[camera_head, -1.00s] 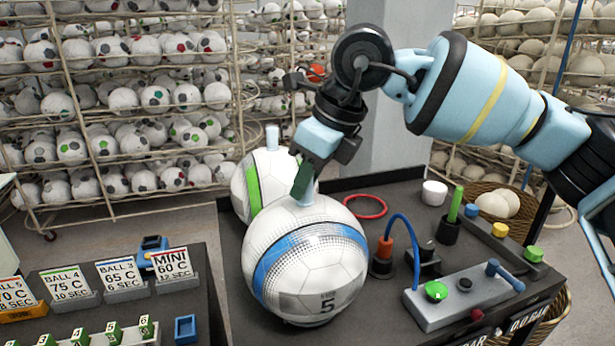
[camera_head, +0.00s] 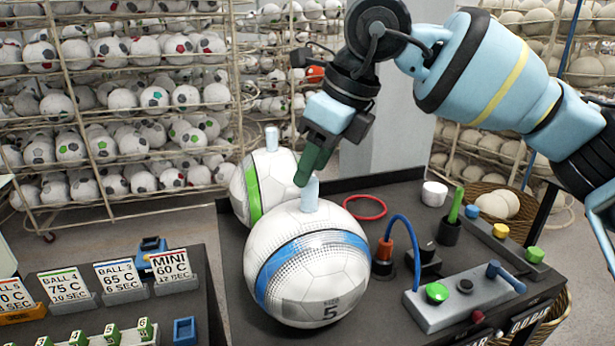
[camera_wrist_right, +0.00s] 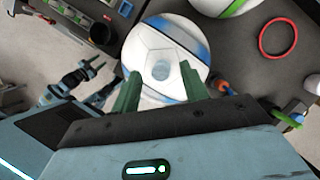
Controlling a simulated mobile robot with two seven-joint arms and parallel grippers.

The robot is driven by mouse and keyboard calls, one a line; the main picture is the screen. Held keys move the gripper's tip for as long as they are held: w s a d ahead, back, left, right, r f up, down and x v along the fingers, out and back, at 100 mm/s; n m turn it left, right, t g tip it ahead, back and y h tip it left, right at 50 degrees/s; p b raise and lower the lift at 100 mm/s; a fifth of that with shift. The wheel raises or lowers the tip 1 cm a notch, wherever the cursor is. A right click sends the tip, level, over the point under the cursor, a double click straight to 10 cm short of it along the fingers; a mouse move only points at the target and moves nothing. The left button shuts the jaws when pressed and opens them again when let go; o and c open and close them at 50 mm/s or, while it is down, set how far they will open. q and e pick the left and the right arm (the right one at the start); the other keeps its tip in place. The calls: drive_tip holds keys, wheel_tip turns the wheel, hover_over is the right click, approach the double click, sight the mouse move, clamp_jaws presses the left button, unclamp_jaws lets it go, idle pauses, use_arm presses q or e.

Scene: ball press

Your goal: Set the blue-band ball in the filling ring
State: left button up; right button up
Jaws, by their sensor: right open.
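The blue-band ball (camera_head: 325,290) is white with a blue stripe and a "5". It stands on the dark bench with a pale peg (camera_head: 310,195) upright on top. The filling ring, a red ring (camera_head: 365,207), lies empty on the bench behind and right of the ball; it also shows in the right wrist view (camera_wrist_right: 262,39). My right gripper (camera_head: 306,178) is open and empty just above the peg. In the right wrist view its green fingers (camera_wrist_right: 160,88) are spread either side below the peg (camera_wrist_right: 161,70).
A green-band ball (camera_head: 263,185) with a peg stands close behind the blue-band ball. A blue hose (camera_head: 405,235) and a control box (camera_head: 450,300) stand right of it. A white cup (camera_head: 434,193) is beyond the ring. Temperature cards (camera_head: 120,277) stand at left.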

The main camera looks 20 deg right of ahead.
drive_tip(key=v, duration=0.8)
drive_tip(key=shift+r, duration=0.3)
